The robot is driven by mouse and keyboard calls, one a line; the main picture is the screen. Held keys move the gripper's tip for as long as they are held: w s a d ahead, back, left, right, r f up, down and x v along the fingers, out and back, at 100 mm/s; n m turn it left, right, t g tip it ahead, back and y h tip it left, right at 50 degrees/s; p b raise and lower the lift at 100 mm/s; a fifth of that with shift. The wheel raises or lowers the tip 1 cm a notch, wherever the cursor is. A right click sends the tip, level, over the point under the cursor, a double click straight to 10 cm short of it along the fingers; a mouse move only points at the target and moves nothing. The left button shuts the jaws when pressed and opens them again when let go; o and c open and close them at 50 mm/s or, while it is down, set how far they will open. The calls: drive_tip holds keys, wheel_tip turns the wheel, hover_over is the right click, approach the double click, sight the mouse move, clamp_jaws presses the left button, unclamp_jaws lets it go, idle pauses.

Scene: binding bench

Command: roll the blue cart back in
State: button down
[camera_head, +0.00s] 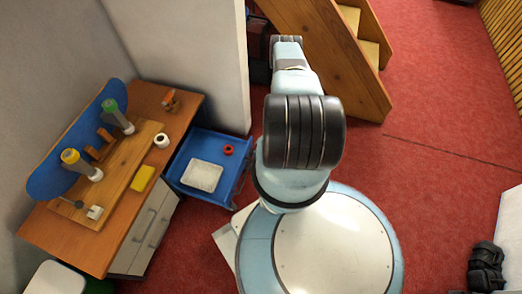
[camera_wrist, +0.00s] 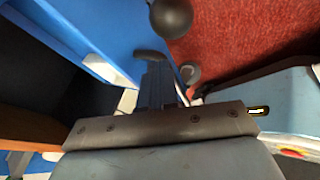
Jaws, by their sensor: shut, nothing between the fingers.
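The blue cart (camera_head: 239,163) stands on the red floor between the bench's right side and the white wall end. On its top lie a white tray (camera_head: 203,176) and a red ring (camera_head: 228,150). In the wrist view a large blue surface (camera_wrist: 112,28), which looks like the cart's side, fills the upper left, with dark rounded parts like castors beside it. My gripper (camera_wrist: 160,82) is shut and empty, low near that blue surface. Whether it touches the cart I cannot tell. My gripper is hidden behind my arm in the head view.
The wooden bench (camera_head: 84,243) carries a yellow block (camera_head: 143,178), a white roll (camera_head: 161,141) and bottles. The white wall (camera_head: 195,60) stands behind the cart. Wooden steps (camera_head: 350,55) rise at the top. Open red carpet (camera_head: 430,150) lies to the right.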

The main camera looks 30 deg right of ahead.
sight(245, 157)
drive_tip(key=shift+w+a+r, duration=0.1)
drive_tip(key=shift+w+a, duration=0.45)
drive_tip(key=shift+w, duration=0.25)
drive_tip(key=shift+w+a+r, duration=0.1)
drive_tip(key=shift+w+a, duration=0.45)
drive_tip(key=shift+w, duration=0.2)
drive_tip(key=shift+w, duration=0.1)
